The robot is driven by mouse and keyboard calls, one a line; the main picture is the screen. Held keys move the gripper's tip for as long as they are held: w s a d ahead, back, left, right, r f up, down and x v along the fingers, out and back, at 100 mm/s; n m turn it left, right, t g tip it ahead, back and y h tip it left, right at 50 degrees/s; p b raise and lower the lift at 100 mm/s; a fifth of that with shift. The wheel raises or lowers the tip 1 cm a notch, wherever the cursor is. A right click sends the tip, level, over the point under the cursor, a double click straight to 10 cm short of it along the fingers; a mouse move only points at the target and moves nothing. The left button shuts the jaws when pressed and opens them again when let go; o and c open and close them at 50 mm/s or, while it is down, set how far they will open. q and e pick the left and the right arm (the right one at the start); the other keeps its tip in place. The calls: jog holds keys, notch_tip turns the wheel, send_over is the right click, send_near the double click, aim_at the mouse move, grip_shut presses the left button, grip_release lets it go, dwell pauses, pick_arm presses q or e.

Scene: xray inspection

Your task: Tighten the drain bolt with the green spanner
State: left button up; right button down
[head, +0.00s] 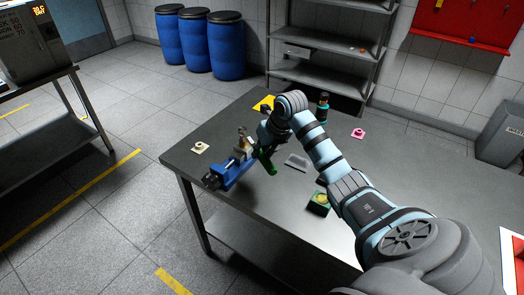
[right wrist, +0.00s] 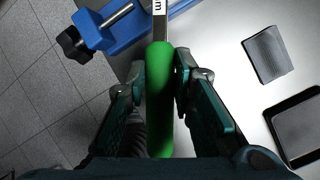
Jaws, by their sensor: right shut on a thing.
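My right gripper (right wrist: 158,82) is shut on the green handle of the spanner (right wrist: 158,115); its fingers lie on either side of the handle. The green handle also shows in the head view (head: 267,163), below my right wrist. The spanner's metal shank runs out of the top of the right wrist view, so its jaw is hidden there. A blue vise (head: 233,170) stands at the table's left end, close to the spanner; it shows in the right wrist view (right wrist: 122,28). A small brownish part (head: 241,139) stands at the vise. I cannot make out the drain bolt. My left gripper is out of view.
The grey table (head: 265,215) holds a cream pad (head: 200,148), a pink pad (head: 357,134), a grey ridged block (head: 297,161), a green-and-yellow box (head: 319,200) and a dark bottle (head: 323,105). A dark tray (right wrist: 298,128) shows in the right wrist view. Blue barrels (head: 213,45) stand behind.

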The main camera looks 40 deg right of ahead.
jog(key=shift+p, duration=0.3)
dwell(0.4)
jog(key=shift+f+b, duration=1.1)
jog(key=shift+f, duration=0.45)
jog(key=a+m, duration=0.1)
jog(key=w+a+m+h, duration=0.1)
jog(key=shift+a+r, duration=0.1)
jog(key=shift+a, duration=0.3)
dwell(0.4)
jog(key=shift+w+a+m+h+p, duration=0.2)
jog(key=shift+w+a+m+p, duration=0.05)
jog(key=shift+a+m+p, duration=0.25)
jog(key=shift+w+a+m+h+p, duration=0.2)
jog(key=shift+a+m+p, duration=0.2)
jog(key=shift+m, duration=0.2)
